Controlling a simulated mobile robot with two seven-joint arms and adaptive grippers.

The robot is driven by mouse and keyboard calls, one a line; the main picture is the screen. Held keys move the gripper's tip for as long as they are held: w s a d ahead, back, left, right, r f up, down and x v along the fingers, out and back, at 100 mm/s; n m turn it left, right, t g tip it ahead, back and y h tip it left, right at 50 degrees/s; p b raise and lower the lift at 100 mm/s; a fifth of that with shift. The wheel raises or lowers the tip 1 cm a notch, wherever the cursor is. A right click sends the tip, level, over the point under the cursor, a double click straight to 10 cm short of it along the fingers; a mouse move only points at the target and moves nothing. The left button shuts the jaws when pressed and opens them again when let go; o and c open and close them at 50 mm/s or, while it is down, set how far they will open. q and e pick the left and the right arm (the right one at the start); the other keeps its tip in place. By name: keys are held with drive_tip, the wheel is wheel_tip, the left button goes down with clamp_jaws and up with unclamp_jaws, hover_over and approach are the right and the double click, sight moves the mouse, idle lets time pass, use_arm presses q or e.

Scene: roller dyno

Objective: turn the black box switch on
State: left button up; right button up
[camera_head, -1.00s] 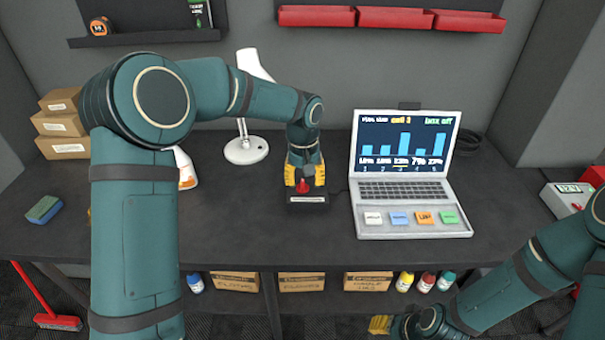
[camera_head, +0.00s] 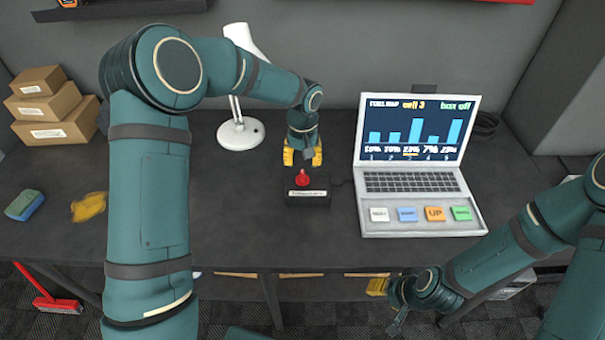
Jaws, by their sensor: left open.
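The black box (camera_head: 318,197) sits on the dark bench left of the laptop, with a red switch knob (camera_head: 302,178) on top and a pale label on its front. My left gripper (camera_head: 303,160) is open, its yellow fingers pointing down just behind the knob and apart from it in the picture. The laptop (camera_head: 418,226) is open, and its screen (camera_head: 416,130) reads "box off" at the top right. My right gripper (camera_head: 385,301) is low in front of the bench, away from the box; its fingers are too unclear to judge.
A white lamp (camera_head: 240,134) stands behind my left arm. Cardboard boxes (camera_head: 50,105) are stacked at the back left. A sponge (camera_head: 25,204) and a yellow cloth (camera_head: 89,207) lie at the left. The bench in front of the black box is clear.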

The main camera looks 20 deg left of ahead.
sight(302, 175)
use_arm(q)
wheel_tip(302, 175, down, 6)
drive_tip(key=shift+f, duration=0.1)
idle(0.4)
clamp_jaws()
